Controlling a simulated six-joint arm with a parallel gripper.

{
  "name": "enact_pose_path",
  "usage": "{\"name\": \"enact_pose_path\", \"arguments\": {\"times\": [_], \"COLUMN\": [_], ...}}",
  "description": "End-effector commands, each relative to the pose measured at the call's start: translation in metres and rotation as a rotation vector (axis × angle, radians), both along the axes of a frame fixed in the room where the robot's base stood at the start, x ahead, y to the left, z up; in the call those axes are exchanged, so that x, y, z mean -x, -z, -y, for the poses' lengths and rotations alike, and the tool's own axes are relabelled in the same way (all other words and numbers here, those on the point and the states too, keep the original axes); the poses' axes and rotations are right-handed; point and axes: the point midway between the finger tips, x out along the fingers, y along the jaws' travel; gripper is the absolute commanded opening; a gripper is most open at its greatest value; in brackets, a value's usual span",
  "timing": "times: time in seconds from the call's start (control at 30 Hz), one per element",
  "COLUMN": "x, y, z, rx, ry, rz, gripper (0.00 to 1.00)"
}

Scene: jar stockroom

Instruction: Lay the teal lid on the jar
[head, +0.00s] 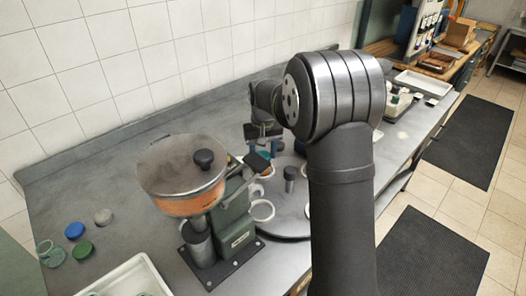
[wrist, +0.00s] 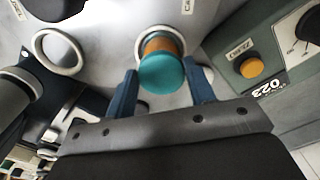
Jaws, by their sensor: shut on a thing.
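The teal lid (wrist: 162,76) is between the two blue fingers of my gripper (wrist: 165,92) in the wrist view. My gripper is shut on it. Just past the lid is a jar with orange-brown contents (wrist: 157,45), standing in a white ring. The lid overlaps the jar in this view, and I cannot tell whether they touch. In the head view my gripper (head: 263,140) is over the far side of the turntable, behind the green machine. A bit of the teal lid (head: 264,153) shows under it, and the jar is mostly hidden.
The turntable (head: 287,222) has another white ring (head: 262,210) and a central post (head: 290,173). The green machine with its orange hopper (head: 190,206) stands close at the left. Blue (head: 74,230), green (head: 82,250) and grey lids (head: 103,217) lie farther left, near a white tray (head: 128,276).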

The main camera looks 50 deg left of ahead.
Motion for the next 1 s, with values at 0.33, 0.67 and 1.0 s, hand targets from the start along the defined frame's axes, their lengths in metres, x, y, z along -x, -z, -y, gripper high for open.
{"name": "enact_pose_path", "arguments": {"times": [0.33, 0.67, 1.0], "x": [0.0, 0.0, 0.0], "y": [0.0004, 0.0038, 0.0055], "z": [0.0, 0.0001, 0.0], "rx": [0.0, 0.001, 0.0], "ry": [0.0, 0.0, 0.0], "rz": [0.0, 0.0, 0.0], "gripper": [0.28, 0.28, 0.28]}}
